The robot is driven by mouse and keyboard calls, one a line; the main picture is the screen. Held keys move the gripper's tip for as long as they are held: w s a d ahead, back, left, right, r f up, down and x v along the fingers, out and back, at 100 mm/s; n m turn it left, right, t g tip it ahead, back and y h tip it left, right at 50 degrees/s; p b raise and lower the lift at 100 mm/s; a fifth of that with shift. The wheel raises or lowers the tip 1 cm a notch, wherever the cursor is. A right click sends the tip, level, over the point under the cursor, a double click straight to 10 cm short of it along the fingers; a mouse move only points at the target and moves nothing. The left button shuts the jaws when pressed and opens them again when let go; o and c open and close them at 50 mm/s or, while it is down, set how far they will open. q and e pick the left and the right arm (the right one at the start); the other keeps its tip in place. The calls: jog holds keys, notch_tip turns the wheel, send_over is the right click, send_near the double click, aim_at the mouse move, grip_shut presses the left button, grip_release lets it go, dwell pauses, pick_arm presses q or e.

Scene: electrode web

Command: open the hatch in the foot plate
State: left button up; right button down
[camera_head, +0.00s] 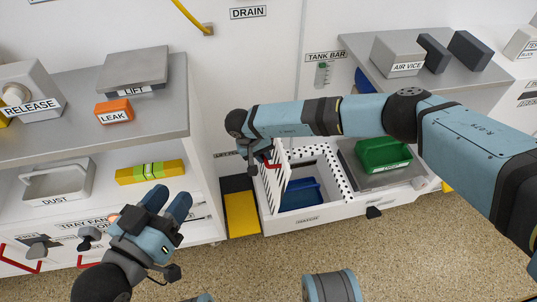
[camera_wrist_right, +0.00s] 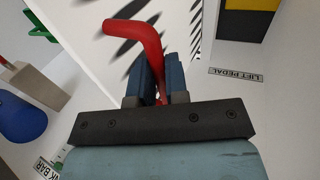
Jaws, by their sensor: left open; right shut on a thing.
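The foot plate (camera_head: 327,160) is a white, black-slotted surface in a low white box at the bottom centre of the head view. Its hatch (camera_head: 284,178), a white slotted panel, stands steeply raised at the left side, with an opening beside it. A blue thing (camera_head: 303,194) shows inside. My right gripper (camera_head: 268,160) is shut on the hatch's red handle (camera_wrist_right: 138,35); the right wrist view shows the handle between the fingers (camera_wrist_right: 160,85). The handle's lower end is hidden by the fingers. My left gripper (camera_head: 166,205) is open and empty, left of the box.
A green container (camera_head: 383,155) sits on a grey plate right of the opening. A yellow pedal (camera_head: 241,213) lies left of the box. Shelves with a dust bin (camera_head: 57,182) and a yellow-green bar (camera_head: 150,172) stand left. The speckled floor in front is mostly clear.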

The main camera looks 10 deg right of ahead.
pick_arm(q)
jog(key=shift+w+a+m, duration=0.25)
jog(key=shift+a+m, duration=0.05)
jog(key=shift+a, duration=0.5)
pick_arm(e)
jog(key=shift+s+a+f+h, duration=0.2)
jog(key=shift+a, duration=0.35)
jog(key=shift+s+a+f+h, duration=0.2)
jog(key=shift+a, duration=0.3)
jog(key=c, duration=1.1)
grip_release()
jog(key=shift+d, duration=0.1)
pick_arm(q)
jog(key=shift+d+f, duration=0.15)
pick_arm(e)
jog(key=shift+w+r, duration=0.15)
